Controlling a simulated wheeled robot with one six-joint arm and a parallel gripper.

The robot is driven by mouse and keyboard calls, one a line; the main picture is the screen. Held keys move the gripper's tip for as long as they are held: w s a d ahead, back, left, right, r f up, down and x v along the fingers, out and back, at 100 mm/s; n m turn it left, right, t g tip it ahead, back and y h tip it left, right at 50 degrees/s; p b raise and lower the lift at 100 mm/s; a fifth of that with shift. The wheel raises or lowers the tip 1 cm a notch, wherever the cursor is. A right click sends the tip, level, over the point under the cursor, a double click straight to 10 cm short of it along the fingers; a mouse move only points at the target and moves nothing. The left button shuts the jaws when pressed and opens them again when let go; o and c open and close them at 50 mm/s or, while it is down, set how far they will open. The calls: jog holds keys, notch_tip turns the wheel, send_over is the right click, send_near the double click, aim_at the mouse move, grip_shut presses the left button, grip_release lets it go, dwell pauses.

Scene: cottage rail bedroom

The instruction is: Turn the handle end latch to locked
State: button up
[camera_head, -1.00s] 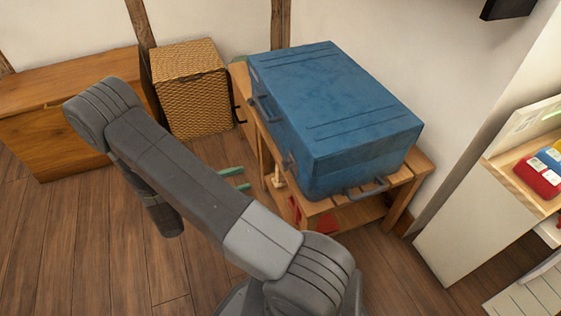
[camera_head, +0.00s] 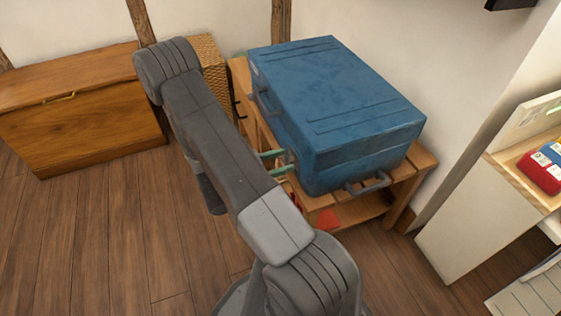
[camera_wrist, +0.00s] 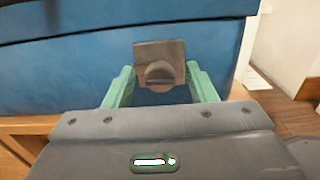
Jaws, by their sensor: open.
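A large blue case (camera_head: 340,95) lies shut on a low wooden bench (camera_head: 424,160). In the wrist view its blue side (camera_wrist: 70,70) fills the upper picture. A latch (camera_wrist: 158,50) there has a brownish metal plate and a round knob with a roughly level bar across it. My gripper (camera_wrist: 158,72) is open, its two green fingers either side of the latch's knob; I cannot tell whether they touch it. In the head view my gripper (camera_head: 283,161) is at the case's left-facing side, near the front corner, where it partly hides the latch.
The case has a dark handle (camera_head: 370,187) on its front end and another (camera_head: 266,103) on the left-facing side. A wooden chest (camera_head: 80,110) and a wicker basket (camera_head: 215,75) stand at the left. A white cabinet (camera_head: 465,205) stands at the right. The floor at left is clear.

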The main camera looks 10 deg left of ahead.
jog(key=shift+c, duration=0.4)
jog(key=c, duration=0.9)
jog(key=shift+o, duration=0.2)
jog(key=shift+f+m+b, duration=0.1)
jog(key=shift+m+b, duration=0.2)
jog(key=shift+b, duration=0.05)
jog(key=m+b, duration=0.2)
jog(key=shift+f+m, duration=0.1)
jog(key=shift+m, duration=0.3)
jog(key=m+b, duration=0.5)
jog(key=shift+s+f+b, duration=0.1)
jog(key=shift+b, duration=0.2)
jog(key=shift+d+m+b, duration=0.1)
jog(key=shift+m+b, duration=3.6)
jog(key=shift+m, duration=1)
